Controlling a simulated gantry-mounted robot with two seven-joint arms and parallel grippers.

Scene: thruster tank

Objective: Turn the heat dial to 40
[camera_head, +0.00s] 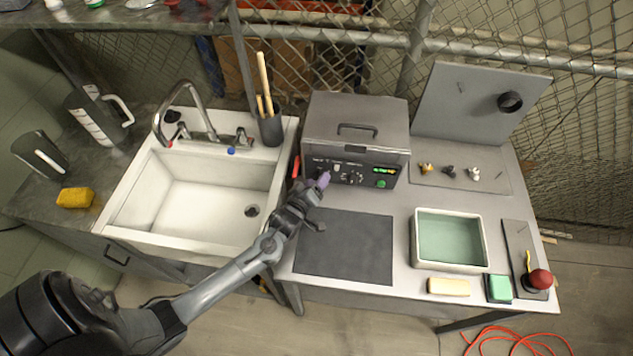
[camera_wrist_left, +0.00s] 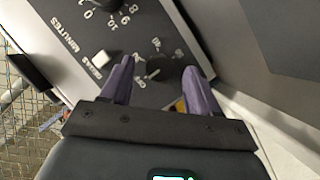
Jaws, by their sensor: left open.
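The grey tank (camera_head: 368,112) stands on the table, with a black control panel on its front. In the left wrist view a black dial (camera_wrist_left: 158,68) sits on that panel, with OFF and small marks printed around it. I take it for the heat dial; its setting is too small to read. My left gripper (camera_head: 322,181) is at the left part of the panel. In the wrist view its purple fingers (camera_wrist_left: 160,82) are open, one on each side of the dial, with gaps showing. In the head view the gripper hides part of the panel. My right gripper is not in view.
A minutes dial (camera_wrist_left: 103,3) and a white degas button (camera_wrist_left: 101,58) are close by on the panel. A green display (camera_head: 384,171) is at its right. A sink (camera_head: 200,190) is to the left. A dark mat (camera_head: 345,246) lies bare in front of the tank.

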